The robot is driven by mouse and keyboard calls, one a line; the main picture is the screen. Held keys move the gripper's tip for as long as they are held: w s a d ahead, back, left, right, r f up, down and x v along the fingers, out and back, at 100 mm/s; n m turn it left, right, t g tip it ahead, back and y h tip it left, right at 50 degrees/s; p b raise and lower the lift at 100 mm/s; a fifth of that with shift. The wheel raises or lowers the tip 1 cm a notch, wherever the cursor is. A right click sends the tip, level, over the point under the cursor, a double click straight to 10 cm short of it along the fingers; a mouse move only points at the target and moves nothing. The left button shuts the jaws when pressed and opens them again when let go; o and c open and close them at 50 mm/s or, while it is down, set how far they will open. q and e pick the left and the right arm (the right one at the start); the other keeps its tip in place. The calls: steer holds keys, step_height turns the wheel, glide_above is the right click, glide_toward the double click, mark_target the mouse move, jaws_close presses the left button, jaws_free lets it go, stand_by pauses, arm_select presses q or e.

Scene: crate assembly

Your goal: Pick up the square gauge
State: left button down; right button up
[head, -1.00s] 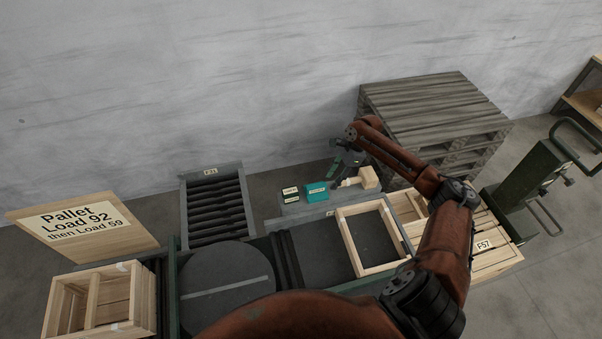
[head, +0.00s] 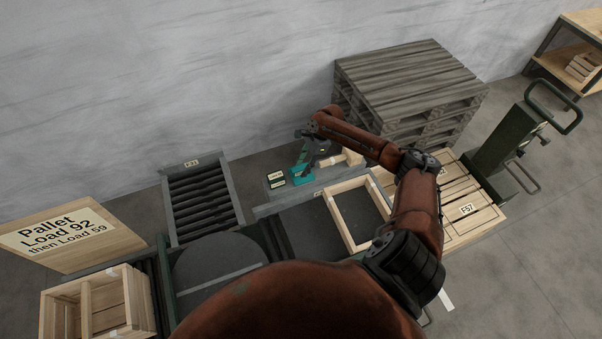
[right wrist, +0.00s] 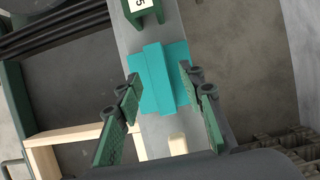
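A teal piece with a raised bar across it, which appears to be the square gauge (head: 303,177), lies on a narrow grey shelf behind the work surface. It also shows in the right wrist view (right wrist: 162,78). My right gripper (head: 306,160) is above it, pointing down, and partly hides it in the head view. In the right wrist view, the right gripper's (right wrist: 160,77) green-padded fingers are apart, one on each side of the teal piece. I see nothing held, and cannot tell whether the fingers touch it. My left gripper is not in view.
Labelled green boxes (head: 276,180) sit left of the teal piece; a pale wooden object (head: 352,158) lies to its right. A wooden frame (head: 343,243) lies in front. A roller rack (head: 166,190) stands left, stacked pallets (head: 410,80) behind right.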

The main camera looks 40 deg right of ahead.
steer(key=shift+c, duration=0.6)
jaws_close()
